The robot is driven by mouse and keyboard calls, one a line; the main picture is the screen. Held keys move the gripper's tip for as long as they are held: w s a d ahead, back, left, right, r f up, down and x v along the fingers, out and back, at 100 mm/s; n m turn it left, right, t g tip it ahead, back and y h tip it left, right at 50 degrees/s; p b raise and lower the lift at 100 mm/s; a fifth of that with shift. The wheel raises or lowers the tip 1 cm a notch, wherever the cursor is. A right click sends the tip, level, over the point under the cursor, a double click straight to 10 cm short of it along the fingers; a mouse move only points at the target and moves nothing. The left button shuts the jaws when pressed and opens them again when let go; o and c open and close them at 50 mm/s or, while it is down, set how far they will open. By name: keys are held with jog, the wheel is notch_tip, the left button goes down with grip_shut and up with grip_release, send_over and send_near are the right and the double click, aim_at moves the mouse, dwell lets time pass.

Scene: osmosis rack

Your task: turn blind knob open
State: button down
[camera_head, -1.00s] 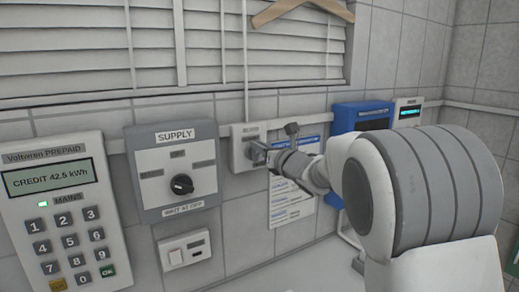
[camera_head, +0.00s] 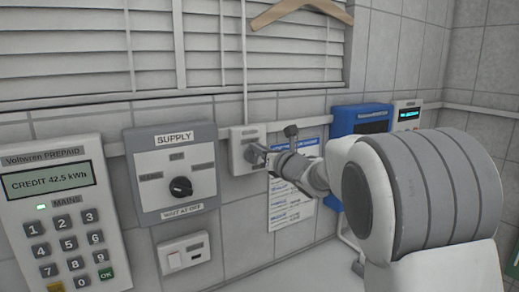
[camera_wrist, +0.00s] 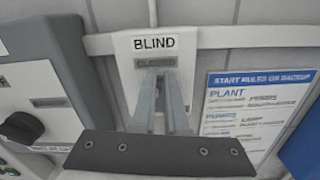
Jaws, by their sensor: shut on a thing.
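The blind control box (camera_head: 238,158) is a small pale box on the wall below the window, right of the supply panel. In the wrist view its label (camera_wrist: 154,43) reads BLIND, and a grey plate below it (camera_wrist: 156,63) appears to read CLOSED. My gripper (camera_head: 256,151) reaches in from the right and is shut on the blind knob at the box front. In the wrist view my gripper's fingers (camera_wrist: 164,75) point at the box and hide the knob. The window blind (camera_head: 90,50) hangs above, its slats lowered.
The supply panel (camera_head: 206,207) with a black knob (camera_head: 181,187) and a white switch (camera_head: 173,261) are left of the box. A keypad meter (camera_head: 17,215) is far left. A printed sheet (camera_head: 281,213) and a blue device (camera_head: 345,119) are right. A wooden hanger (camera_head: 280,12) hangs above.

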jog(key=shift+a+f, duration=0.2)
jog(key=shift+f, duration=0.75)
jog(key=shift+c, duration=2.4)
grip_release()
jog(key=shift+a, duration=0.1)
jog(key=shift+o, duration=0.3)
jog(key=shift+d+r, duration=0.2)
jog(key=shift+r, duration=0.15)
jog(key=b+v, duration=0.4)
jog(key=v, duration=1.3)
jog(key=shift+s, duration=0.2)
jog(key=shift+r, duration=0.1)
